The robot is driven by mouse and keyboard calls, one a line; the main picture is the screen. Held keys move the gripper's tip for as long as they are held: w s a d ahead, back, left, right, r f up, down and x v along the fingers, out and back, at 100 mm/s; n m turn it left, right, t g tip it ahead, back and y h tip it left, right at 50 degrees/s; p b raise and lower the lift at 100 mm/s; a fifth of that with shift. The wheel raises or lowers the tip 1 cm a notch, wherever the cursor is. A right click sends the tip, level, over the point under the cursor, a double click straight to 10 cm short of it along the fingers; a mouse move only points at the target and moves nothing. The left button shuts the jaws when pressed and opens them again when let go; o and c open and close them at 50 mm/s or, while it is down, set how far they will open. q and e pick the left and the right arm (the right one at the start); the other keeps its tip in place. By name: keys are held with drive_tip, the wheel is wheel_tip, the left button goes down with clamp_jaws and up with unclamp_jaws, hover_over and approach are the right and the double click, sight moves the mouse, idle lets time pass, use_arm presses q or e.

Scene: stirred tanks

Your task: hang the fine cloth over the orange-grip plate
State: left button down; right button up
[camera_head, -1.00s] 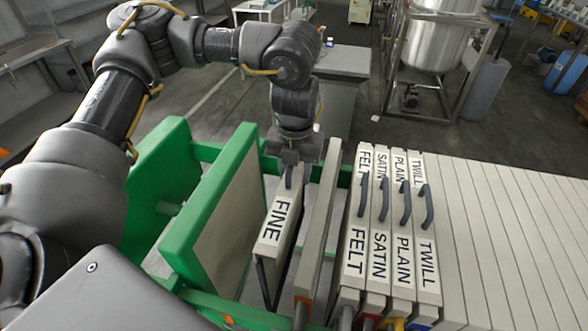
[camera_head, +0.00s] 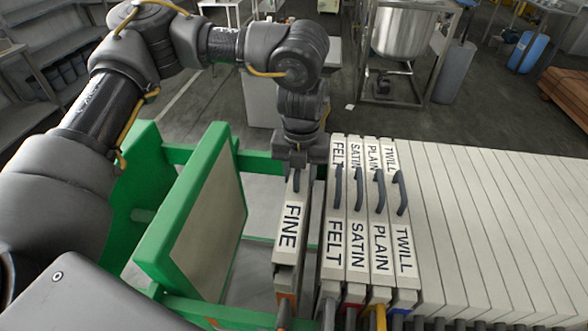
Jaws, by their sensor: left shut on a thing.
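The fine cloth (camera_head: 290,226) is a pale narrow cover with FINE printed on its top strip. My left gripper (camera_head: 297,172) is shut on the dark handle at its far end, and the cloth hangs below it. The orange-grip plate (camera_head: 288,281) shows under the cloth's near end, with its orange grip mark (camera_head: 287,298) below. The cloth lines up along the plate and hides most of its top. I cannot tell whether the cloth bears on the plate or is still just above it. My right gripper is not in view.
Close to the right stand the FELT (camera_head: 334,240), SATIN (camera_head: 357,243), PLAIN (camera_head: 381,248) and TWILL (camera_head: 405,253) covers, each with a dark handle. Pale bare plates (camera_head: 490,230) run on to the right. A green press frame (camera_head: 185,205) stands left, with an open gap before the cloth.

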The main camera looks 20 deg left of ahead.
use_arm(q)
drive_tip(key=shift+f+b, duration=0.95)
drive_tip(key=shift+f, duration=0.8)
drive_tip(key=c, duration=0.8)
unclamp_jaws()
wheel_tip(320, 180, up, 10)
drive_tip(key=shift+f+b, duration=0.2)
drive_tip(key=shift+b, duration=0.5)
drive_tip(key=shift+r, duration=0.6)
